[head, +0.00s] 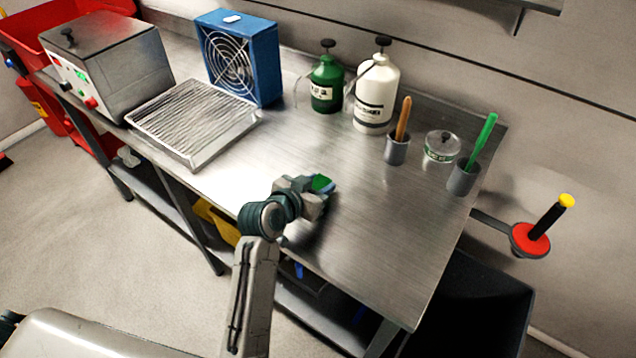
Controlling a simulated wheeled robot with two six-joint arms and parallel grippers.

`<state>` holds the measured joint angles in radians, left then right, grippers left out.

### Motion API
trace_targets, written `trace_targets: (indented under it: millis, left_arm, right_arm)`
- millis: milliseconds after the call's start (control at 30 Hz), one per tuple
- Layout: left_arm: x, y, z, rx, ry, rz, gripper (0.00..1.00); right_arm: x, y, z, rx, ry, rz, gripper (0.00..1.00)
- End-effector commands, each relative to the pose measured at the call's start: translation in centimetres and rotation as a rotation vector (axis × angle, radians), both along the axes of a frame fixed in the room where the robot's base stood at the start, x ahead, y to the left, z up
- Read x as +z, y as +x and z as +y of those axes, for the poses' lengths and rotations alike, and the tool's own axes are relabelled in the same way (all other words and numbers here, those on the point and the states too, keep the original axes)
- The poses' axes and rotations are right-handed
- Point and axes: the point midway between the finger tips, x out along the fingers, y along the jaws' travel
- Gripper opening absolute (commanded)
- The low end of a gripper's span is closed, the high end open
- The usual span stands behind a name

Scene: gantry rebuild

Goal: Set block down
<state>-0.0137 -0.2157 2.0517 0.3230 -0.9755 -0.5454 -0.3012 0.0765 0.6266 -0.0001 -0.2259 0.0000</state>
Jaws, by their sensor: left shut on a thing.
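My left gripper (318,190) is over the near part of the steel bench (375,235), with its arm coming up from the bottom of the head view. It is shut on a small block (322,184) that shows green and blue between the fingers. Most of the block is hidden by the gripper. A dark shadow lies on the bench just below the gripper, and I cannot tell whether the block touches the surface. My right gripper is not in view.
A wire-topped tray (192,120), blue fan box (240,60) and metal bath (110,65) stand to the left. The bench's right front is clear.

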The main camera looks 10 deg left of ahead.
Motion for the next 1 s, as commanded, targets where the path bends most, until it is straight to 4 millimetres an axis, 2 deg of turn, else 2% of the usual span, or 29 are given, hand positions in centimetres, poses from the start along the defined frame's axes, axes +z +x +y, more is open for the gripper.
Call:
trace_targets:
  millis: [267,300,400,667,833,1000]
  left_arm:
    - [-0.6,0.0,0.0,0.0,0.0,-0.001,0.09]
    - [-0.6,0.0,0.0,0.0,-0.001,0.0,0.42]
    - [-0.7,0.0,0.0,0.0,0.0,0.001,0.58]
    - [-0.7,-0.1,0.0,-0.001,0.0,0.003,0.58]
    - [0.9,0.0,0.0,0.001,0.001,0.0,0.58]
    - [1.8,-3.2,1.3,0.001,0.002,-0.001,0.58]
  right_arm:
    - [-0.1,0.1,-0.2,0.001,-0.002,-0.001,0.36]
    - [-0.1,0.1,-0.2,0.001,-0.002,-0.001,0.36]
    - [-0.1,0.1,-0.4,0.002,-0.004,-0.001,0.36]
    - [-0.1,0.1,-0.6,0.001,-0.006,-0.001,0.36]
    - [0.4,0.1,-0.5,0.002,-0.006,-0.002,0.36]
    - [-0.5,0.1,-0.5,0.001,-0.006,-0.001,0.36]
